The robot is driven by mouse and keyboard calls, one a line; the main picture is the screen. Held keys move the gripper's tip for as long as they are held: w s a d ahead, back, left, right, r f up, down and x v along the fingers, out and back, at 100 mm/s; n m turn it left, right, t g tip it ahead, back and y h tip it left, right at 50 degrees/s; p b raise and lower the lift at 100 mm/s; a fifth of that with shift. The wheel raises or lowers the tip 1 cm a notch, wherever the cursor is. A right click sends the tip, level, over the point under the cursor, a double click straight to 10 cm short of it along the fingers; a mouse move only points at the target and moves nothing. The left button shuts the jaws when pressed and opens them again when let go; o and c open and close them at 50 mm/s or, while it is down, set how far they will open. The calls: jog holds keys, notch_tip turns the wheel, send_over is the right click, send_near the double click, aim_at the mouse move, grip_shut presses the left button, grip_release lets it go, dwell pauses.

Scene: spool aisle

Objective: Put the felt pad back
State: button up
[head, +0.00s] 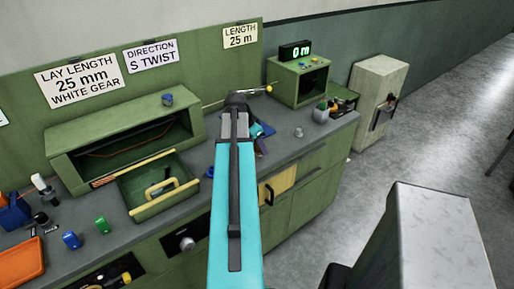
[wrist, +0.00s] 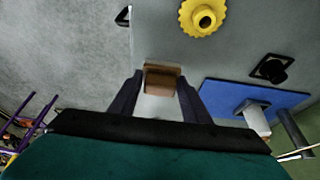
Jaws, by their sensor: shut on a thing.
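In the wrist view, the two dark fingers of my gripper (wrist: 158,95) close on a small brown block (wrist: 162,78). It looks like the felt pad, though its material is hard to tell. A pale patch shows below it between the fingers. The held block is over or near a grey surface, and I cannot tell whether it touches it. In the head view, my arm hides the gripper and what it holds.
A yellow gear (wrist: 200,15), a blue mat (wrist: 240,97) and a black square fitting (wrist: 270,69) lie near the gripper. An open green drawer (head: 148,208) is left of my arm on the bench. A green display box (head: 298,82) stands at the back right.

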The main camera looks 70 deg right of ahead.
jog(key=shift+w+d+f+p, duration=0.1)
jog(key=shift+w+d+p, duration=0.2)
jog(key=shift+d, duration=0.6)
jog(key=shift+w+d+f+p, duration=0.1)
jog(key=shift+w+d+p, duration=0.2)
jog(key=shift+d, duration=0.55)
jog(key=shift+f+p, duration=0.7)
jog(key=shift+f, duration=1)
jog(key=shift+f, duration=0.2)
jog(key=o, duration=1)
jog(key=shift+r, duration=0.15)
jog(key=shift+r, duration=0.1)
jog(key=shift+b+v, duration=1.45)
jog(key=shift+v, duration=4.55)
